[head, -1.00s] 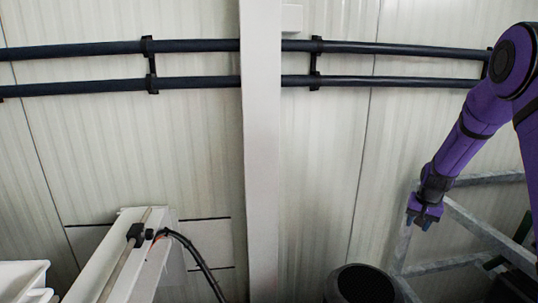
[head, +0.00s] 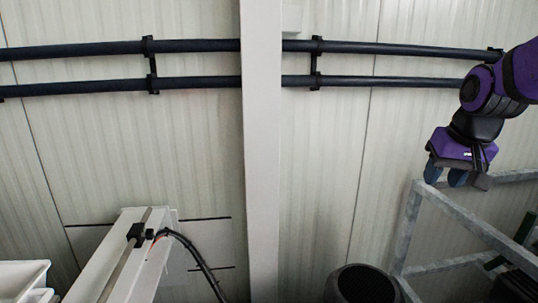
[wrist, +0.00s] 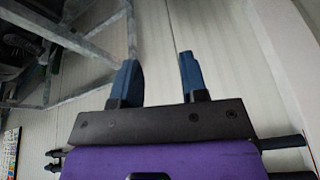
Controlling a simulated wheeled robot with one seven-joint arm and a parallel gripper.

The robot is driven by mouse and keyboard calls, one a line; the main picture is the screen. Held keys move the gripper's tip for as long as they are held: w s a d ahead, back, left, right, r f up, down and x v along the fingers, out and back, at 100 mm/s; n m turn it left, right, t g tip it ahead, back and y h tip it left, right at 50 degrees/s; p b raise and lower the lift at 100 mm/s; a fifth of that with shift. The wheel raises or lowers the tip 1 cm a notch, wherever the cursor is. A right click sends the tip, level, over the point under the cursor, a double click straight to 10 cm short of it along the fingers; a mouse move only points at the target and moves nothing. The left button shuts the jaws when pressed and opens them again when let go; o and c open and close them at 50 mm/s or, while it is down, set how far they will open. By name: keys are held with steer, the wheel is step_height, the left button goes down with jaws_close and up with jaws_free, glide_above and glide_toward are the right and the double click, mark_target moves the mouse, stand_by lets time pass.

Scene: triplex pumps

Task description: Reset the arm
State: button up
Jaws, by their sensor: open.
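My gripper (head: 446,178) is at the right of the head view, at the end of my purple arm, with its blue fingers pointing down. It is in front of the upper part of a grey metal frame. In the wrist view my gripper (wrist: 158,70) shows two blue fingers standing apart with nothing between them. It is open and empty.
The grey metal frame (head: 468,224) stands at the lower right, close to my gripper. Two dark pipes (head: 195,46) run along the pale wall. A white post (head: 262,150) stands mid-view. A black cylinder (head: 362,284) and a white beam with a cable (head: 118,262) are low down.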

steer(key=s+a+r+n, duration=0.1)
steer(key=s, duration=0.7)
steer(key=s+a+r+n+t, duration=0.1)
steer(key=s+a, duration=0.1)
steer(key=s, duration=0.7)
steer(key=shift+s+a, duration=0.2)
steer(key=shift+a, duration=0.1)
steer(key=shift+a, duration=0.15)
